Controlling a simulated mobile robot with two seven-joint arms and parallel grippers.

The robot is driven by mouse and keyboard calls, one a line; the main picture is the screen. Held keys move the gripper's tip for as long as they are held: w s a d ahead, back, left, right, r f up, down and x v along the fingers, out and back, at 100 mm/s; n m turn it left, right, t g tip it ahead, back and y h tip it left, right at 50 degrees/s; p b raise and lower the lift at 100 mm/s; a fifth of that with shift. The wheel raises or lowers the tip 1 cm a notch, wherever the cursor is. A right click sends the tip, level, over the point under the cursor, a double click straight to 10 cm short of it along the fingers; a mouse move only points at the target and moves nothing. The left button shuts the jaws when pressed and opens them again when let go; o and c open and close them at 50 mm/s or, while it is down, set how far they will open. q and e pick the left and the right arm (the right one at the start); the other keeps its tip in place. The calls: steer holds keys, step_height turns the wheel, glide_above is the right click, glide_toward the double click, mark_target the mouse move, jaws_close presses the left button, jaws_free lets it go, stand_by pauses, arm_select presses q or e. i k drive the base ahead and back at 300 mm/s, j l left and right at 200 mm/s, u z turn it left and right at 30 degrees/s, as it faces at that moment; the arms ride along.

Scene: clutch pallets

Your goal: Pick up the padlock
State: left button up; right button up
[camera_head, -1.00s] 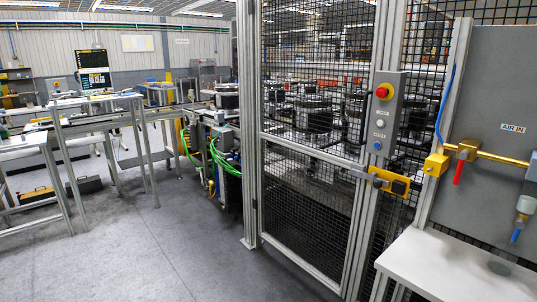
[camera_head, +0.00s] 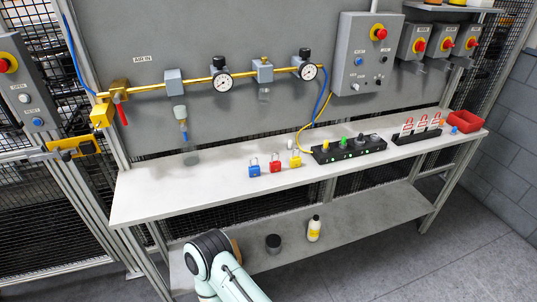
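Three small padlocks stand in a row on the white bench top: a blue padlock (camera_head: 254,171), a red padlock (camera_head: 275,167) and a yellow padlock (camera_head: 295,161). They stand apart from each other near the front middle of the bench (camera_head: 150,200). A pale green arm link of mine with a dark joint shows at the bottom, below the bench top and left of centre. I cannot tell which arm it belongs to. Neither gripper is in view.
A black block with coloured plugs (camera_head: 348,149) and a yellow cable sits right of the padlocks. Red-white tags (camera_head: 422,124) and a red bin (camera_head: 466,121) stand further right. The lower shelf holds a bottle (camera_head: 314,229) and a dark jar (camera_head: 273,243). Bench top left is clear.

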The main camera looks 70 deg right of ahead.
mark_target(294, 161)
steer(key=z, duration=2.55)
